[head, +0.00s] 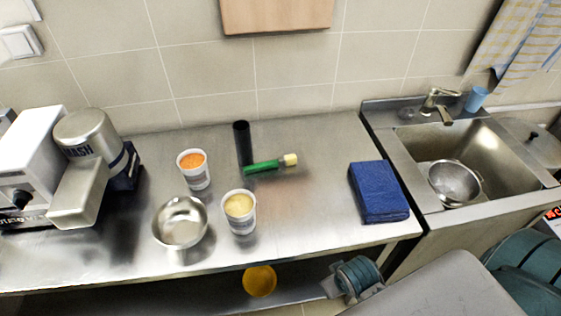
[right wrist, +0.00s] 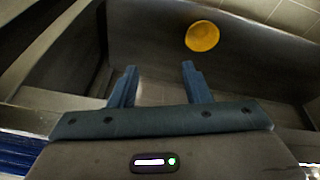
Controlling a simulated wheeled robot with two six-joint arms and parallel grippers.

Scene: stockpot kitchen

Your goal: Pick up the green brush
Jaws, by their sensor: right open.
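The green brush (head: 264,167) lies on the steel counter, in the middle of the head view. Its green handle is at the left and a pale yellow end is at the right. It lies beside an upright black cylinder (head: 242,143) and behind a white cup with yellow contents (head: 239,211). My right gripper (right wrist: 157,84) shows in the right wrist view with its two blue fingers apart and nothing between them. It is low, facing the shelf under the counter, away from the brush. My left gripper is not in view.
A cup with orange contents (head: 194,170) and a metal bowl (head: 181,222) stand left of the brush. A folded blue cloth (head: 378,192) lies at the right. A sink (head: 484,155) holds a strainer (head: 455,183). A yellow round object (right wrist: 202,36) is on the lower shelf.

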